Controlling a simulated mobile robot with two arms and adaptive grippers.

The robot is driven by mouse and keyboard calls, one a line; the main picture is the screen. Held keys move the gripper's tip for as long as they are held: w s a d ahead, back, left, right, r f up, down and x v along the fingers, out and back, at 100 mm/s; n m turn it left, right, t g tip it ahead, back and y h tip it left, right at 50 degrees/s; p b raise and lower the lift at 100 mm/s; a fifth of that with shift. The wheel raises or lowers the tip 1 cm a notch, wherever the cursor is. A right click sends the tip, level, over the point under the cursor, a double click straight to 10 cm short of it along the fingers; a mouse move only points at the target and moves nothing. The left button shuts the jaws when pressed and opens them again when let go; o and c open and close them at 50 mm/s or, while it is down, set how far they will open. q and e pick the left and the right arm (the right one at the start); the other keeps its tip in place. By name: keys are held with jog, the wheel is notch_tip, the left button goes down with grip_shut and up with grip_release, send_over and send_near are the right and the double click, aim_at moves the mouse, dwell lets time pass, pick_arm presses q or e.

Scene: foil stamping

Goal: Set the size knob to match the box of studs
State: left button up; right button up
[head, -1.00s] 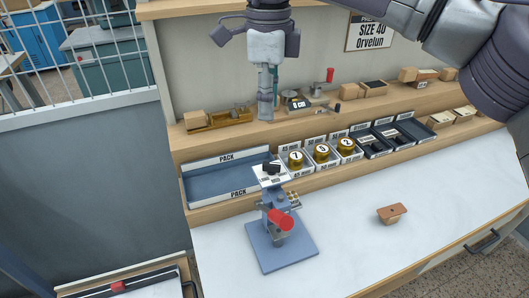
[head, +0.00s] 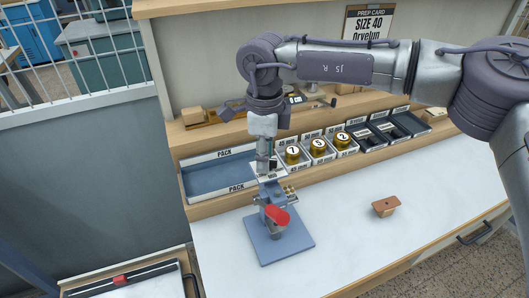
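A blue stamping press (head: 283,248) with a red-ended lever (head: 277,216) stands on the white worktop. On its top is a pale dial plate (head: 258,176) with a black size knob, now mostly hidden by my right gripper (head: 266,168). The gripper points down right at the knob; its fingers look close together, but I cannot tell whether they grip it. A prep card (head: 369,22) on the back wall reads "SIZE 40" and a name like "Orvelun". No box of studs can be told for certain. My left gripper is not in view.
Behind the press, a blue PACK tray (head: 215,178) lies left of several labelled bins with numbered gold pieces (head: 292,154). Dark trays (head: 385,132) continue right. A brown wooden-topped piece (head: 385,206) sits on the otherwise clear worktop at right.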

grip_shut()
